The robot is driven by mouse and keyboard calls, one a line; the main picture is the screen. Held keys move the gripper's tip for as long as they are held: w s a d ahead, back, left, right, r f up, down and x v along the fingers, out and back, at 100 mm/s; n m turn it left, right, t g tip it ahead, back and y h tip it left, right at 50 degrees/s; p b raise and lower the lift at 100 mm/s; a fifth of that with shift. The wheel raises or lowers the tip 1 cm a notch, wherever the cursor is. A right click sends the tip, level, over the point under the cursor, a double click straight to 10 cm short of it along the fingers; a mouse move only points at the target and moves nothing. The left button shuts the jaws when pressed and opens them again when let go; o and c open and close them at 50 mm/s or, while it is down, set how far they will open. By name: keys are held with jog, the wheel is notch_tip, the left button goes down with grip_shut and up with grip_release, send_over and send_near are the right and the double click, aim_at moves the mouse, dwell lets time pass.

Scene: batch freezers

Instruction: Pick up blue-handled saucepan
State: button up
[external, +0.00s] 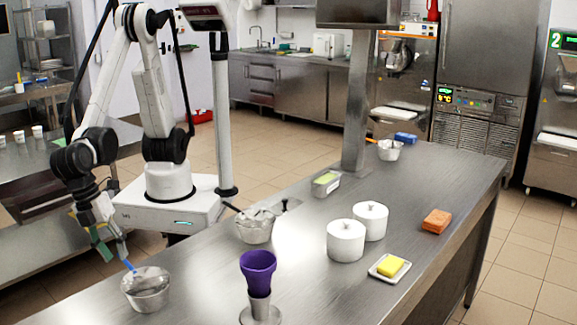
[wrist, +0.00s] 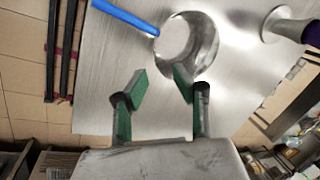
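The blue-handled saucepan (external: 146,293) is a small metal pan standing upright near the front left end of the steel counter. Its blue handle (external: 129,265) points up and left, toward my arm. In the wrist view, the saucepan (wrist: 206,40) is at the top middle, with the blue handle (wrist: 125,16) reaching to the upper left. My gripper (external: 106,250) is at the counter's left edge, left of the handle. In the wrist view, my gripper (wrist: 162,85) has its green-padded fingers spread apart with nothing between them. The pan lies beyond the fingertips, apart from them.
A dark-handled pan (external: 255,228) and a purple cup on a metal stand (external: 258,270) stand right of the saucepan. White canisters (external: 346,242), a yellow sponge (external: 391,266) and an orange sponge (external: 436,221) are farther right. A post (external: 357,110) rises at the counter's back edge.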

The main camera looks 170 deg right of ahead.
send_over(130, 285)
jog(key=f, duration=0.5)
jog(key=shift+w+d+f, duration=0.25)
jog(key=shift+w+d, duration=0.05)
jog(key=shift+d+p+x, duration=0.15)
jog(key=shift+d+x, duration=0.05)
jog(key=shift+x, duration=1.1)
jog(key=shift+d+p+x, duration=0.15)
jog(key=shift+d+x, duration=0.05)
jog(key=shift+x, duration=1.15)
jog(key=shift+s+f, duration=0.1)
jog(key=shift+s, duration=0.05)
grip_shut()
